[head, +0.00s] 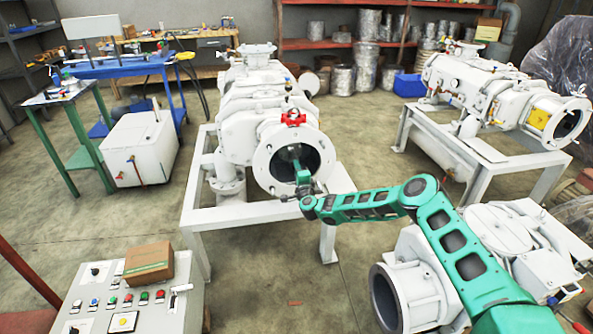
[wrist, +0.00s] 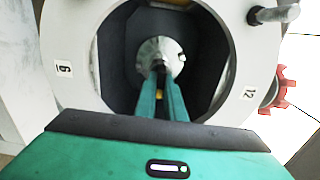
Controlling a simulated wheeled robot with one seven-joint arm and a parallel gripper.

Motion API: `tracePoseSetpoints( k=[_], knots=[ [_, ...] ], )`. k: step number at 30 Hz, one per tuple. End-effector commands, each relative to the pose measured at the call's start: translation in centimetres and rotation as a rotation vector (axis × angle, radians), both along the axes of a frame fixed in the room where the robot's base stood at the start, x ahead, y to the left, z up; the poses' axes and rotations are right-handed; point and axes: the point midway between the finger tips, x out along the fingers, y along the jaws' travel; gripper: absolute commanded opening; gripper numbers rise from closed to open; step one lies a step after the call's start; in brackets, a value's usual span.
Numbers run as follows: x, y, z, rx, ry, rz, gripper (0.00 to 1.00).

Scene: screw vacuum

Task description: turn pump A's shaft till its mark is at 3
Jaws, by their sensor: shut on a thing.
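A white pump (head: 262,120) stands on a white frame in the middle of the head view; no letter naming it is legible. My gripper (head: 301,168) reaches into its round front opening. In the wrist view, the gripper (wrist: 161,72) has its two green fingers inside the dark bore, shut on the pale shaft end (wrist: 160,50). The flange ring (wrist: 80,25) bears a 12 label (wrist: 249,92) on the right and a label (wrist: 63,69) reading 6 or 9 on the left. A small yellow patch shows between the fingers; I cannot tell whether it is the shaft's mark.
A red fitting (head: 292,118) sits on top of the flange, and a grey stud (wrist: 275,15) juts out near the ring. A second pump (head: 490,92) stands at the right, another machine (head: 420,275) lies below my arm. A control panel (head: 130,305) is at lower left.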

Motion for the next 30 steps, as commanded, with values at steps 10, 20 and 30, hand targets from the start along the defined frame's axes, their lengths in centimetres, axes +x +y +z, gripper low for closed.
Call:
tracePoseSetpoints(
  k=[10, 20, 30],
  knots=[
    [0.1, -0.5, -0.4, -0.008, 0.002, -0.007, 0.28],
    [-0.5, -0.4, -0.1, -0.006, 0.000, -0.003, 0.28],
    [-5.2, -1.8, -0.3, -0.007, 0.003, -0.003, 0.28]
  ],
)
